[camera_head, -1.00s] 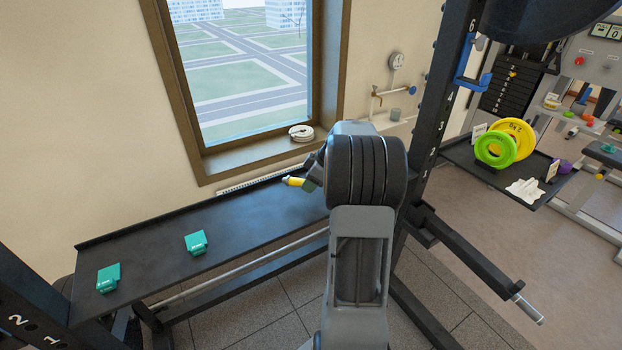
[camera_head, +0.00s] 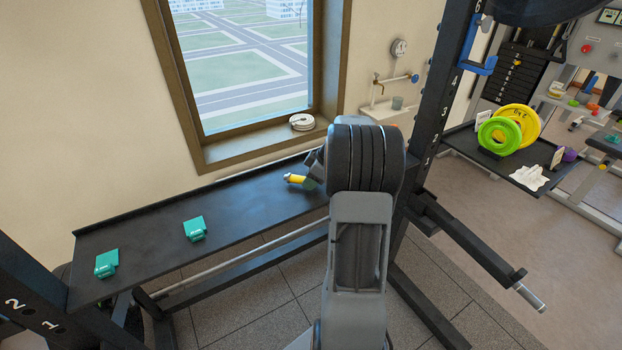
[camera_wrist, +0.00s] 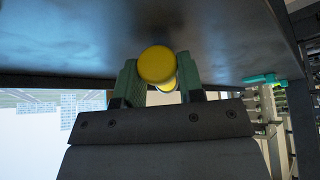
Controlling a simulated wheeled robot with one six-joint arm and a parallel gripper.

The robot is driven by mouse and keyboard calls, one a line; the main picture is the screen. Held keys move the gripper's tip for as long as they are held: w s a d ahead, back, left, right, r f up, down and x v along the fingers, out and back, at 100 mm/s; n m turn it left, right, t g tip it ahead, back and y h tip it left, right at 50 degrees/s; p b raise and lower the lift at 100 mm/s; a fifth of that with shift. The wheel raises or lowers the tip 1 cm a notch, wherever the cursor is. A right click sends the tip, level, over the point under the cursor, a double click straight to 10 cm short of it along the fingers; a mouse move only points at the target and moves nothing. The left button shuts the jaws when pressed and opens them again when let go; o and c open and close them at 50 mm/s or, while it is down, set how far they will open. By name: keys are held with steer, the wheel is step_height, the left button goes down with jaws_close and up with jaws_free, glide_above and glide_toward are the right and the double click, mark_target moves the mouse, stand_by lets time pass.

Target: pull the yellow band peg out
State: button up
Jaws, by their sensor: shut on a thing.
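The yellow band peg (camera_head: 297,179) shows at the left of my arm's wrist, over the far right part of the black shelf (camera_head: 250,210). In the wrist view, its round yellow end (camera_wrist: 157,65) faces the camera between the two green fingers. My gripper (camera_wrist: 158,75) is shut on the peg. In the head view my gripper (camera_head: 310,176) is mostly hidden behind my wrist. The peg's far end is hidden, and I cannot tell whether it touches a hole or the shelf.
A black rack upright (camera_head: 445,100) stands close to the right of my arm. A tray (camera_head: 470,146) with green and yellow plates is farther right. The shelf's middle is clear.

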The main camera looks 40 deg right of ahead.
steer(key=shift+f+b, duration=0.4)
steer(key=o, duration=1.2)
steer(key=shift+r, duration=0.15)
steer(key=shift+d+r+p, duration=0.1)
steer(key=shift+r+p, duration=0.2)
steer(key=p+v, duration=0.3)
steer(key=v, duration=0.4)
steer(key=shift+s+r, duration=0.15)
